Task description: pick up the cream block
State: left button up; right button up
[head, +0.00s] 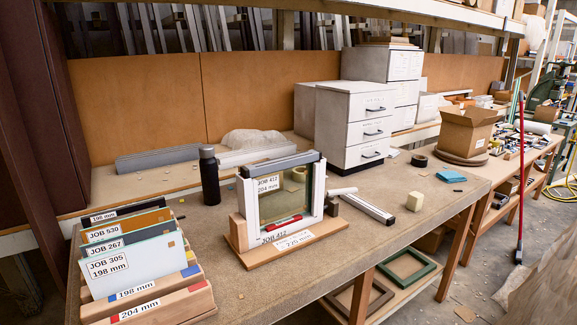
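A small cream block (415,201) sits on the workbench (400,232) near its front edge, right of the framed pane. It stands alone, just right of the end of a pale metal bar (367,208). A second small cream shape (299,174) shows through the glass of the framed pane, and I cannot tell exactly what it is. Neither of my grippers is in view.
A framed pane (262,203) labelled JOB 412 stands on a wooden base left of the block. A rack of labelled panes (150,303) fills the front left. A dark bottle (209,177), white drawers (352,125) and a blue pad (451,176) stand farther back.

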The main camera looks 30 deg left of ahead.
aim_at(415, 198)
jog(key=i+l+u, duration=0.1)
jog(key=u, duration=0.3)
jog(key=i+l+u, duration=0.1)
jog(key=u, duration=0.3)
jog(key=i+l+u, duration=0.1)
jog(key=u, duration=0.3)
jog(key=k+l, duration=0.05)
jog(key=l, duration=0.05)
